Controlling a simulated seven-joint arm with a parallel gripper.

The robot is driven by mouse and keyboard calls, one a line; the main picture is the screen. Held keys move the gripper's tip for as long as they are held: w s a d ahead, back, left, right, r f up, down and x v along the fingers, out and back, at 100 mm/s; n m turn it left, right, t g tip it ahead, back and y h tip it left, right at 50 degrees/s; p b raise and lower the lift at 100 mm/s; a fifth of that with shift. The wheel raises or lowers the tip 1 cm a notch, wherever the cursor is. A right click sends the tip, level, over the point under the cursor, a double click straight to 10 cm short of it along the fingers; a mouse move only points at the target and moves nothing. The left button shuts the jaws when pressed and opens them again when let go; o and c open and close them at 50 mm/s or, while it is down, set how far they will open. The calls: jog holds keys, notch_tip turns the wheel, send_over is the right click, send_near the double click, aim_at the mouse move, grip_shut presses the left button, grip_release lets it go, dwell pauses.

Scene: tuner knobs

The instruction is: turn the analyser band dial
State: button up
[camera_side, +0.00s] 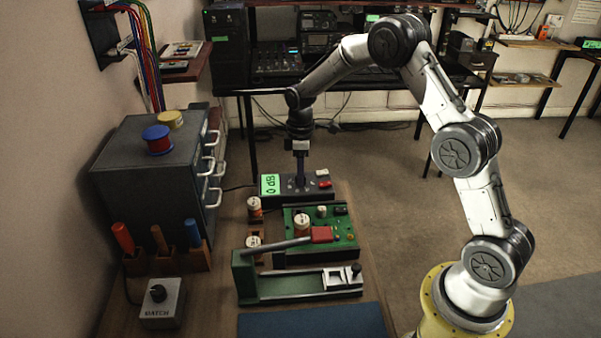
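A dark box with a lit green display reading "0 dB" (270,184) sits on the bench at the back; it looks like the analyser. A red button and a pale button are at its right end. My gripper (300,184) points straight down over the middle of this box, with its fingertips at or just above the top face. Any dial under the fingertips is hidden or too small to make out. I cannot tell whether the fingers are apart or closed on something.
A green circuit board (340,222) and a green lever fixture (250,292) lie in front. A grey drawer cabinet (150,175) and a rack of coloured-handled tools (165,260) stand at the left.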

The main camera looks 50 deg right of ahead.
grip_shut()
jog(key=shift+m, duration=0.3)
jog(key=m, duration=1.9)
jog(key=shift+m, duration=0.3)
dwell(0.4)
